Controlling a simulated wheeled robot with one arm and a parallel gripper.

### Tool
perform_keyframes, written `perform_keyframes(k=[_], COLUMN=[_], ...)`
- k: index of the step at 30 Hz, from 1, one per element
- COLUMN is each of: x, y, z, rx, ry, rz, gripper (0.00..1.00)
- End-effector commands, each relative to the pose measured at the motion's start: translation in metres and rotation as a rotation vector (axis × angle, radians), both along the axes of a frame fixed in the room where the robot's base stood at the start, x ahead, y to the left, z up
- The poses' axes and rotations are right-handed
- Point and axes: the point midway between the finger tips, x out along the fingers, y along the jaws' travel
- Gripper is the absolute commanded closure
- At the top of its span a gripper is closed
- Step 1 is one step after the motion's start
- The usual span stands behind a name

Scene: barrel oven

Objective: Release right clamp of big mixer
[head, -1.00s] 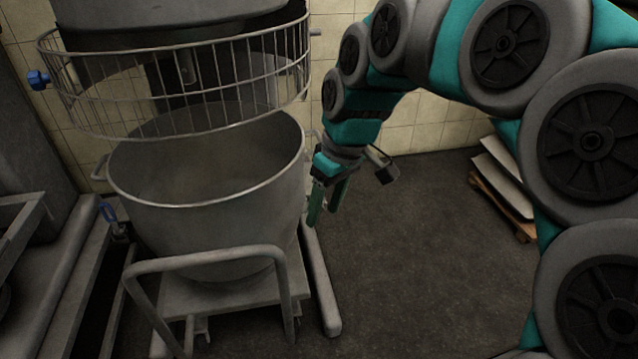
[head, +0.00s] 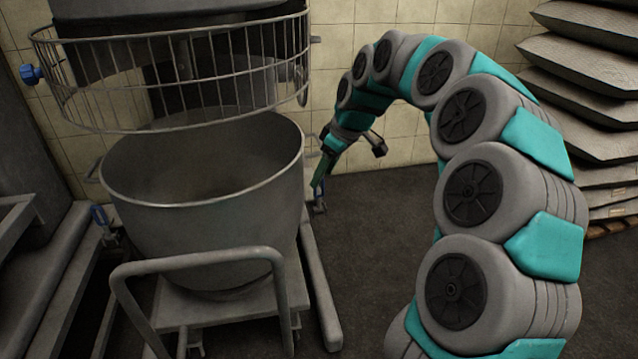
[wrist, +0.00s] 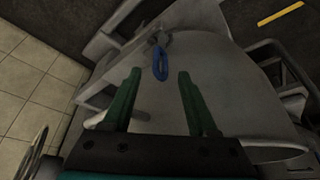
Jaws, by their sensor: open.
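The big mixer's grey bowl (head: 205,205) stands on a wheeled frame in the head view. The right clamp's blue handle (wrist: 160,62) shows in the wrist view, just beyond my fingertips and roughly centred between them. In the head view the right clamp (head: 320,198) is small and partly hidden behind my gripper. My gripper (head: 318,178) points down at the bowl's right side. Its two green fingers (wrist: 158,76) are apart with nothing between them.
A wire guard (head: 170,80) hangs above the bowl, with the mixer head above it. The trolley's bent handle (head: 200,262) stands in front. Stacked sacks (head: 585,90) are at the right by the tiled wall. Dark floor (head: 370,215) right of the bowl is open.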

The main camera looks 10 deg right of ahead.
Motion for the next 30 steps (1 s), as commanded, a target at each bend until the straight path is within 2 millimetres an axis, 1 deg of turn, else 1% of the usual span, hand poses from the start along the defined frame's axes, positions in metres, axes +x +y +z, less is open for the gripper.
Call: perform_keyframes(k=[1,6,9,16,30], x=[0.002,0.007,0.009,0.009,0.009], y=[0.002,0.009,0.010,0.010,0.010], z=[-0.009,-0.030,-0.035,-0.035,-0.034], rx=[0.000,0.000,0.000,0.000,0.000], ry=[0.003,0.004,0.004,0.001,0.001], rz=[0.001,0.001,0.001,0.000,0.000], gripper=[0.41,0.41,0.41,0.42,0.95])
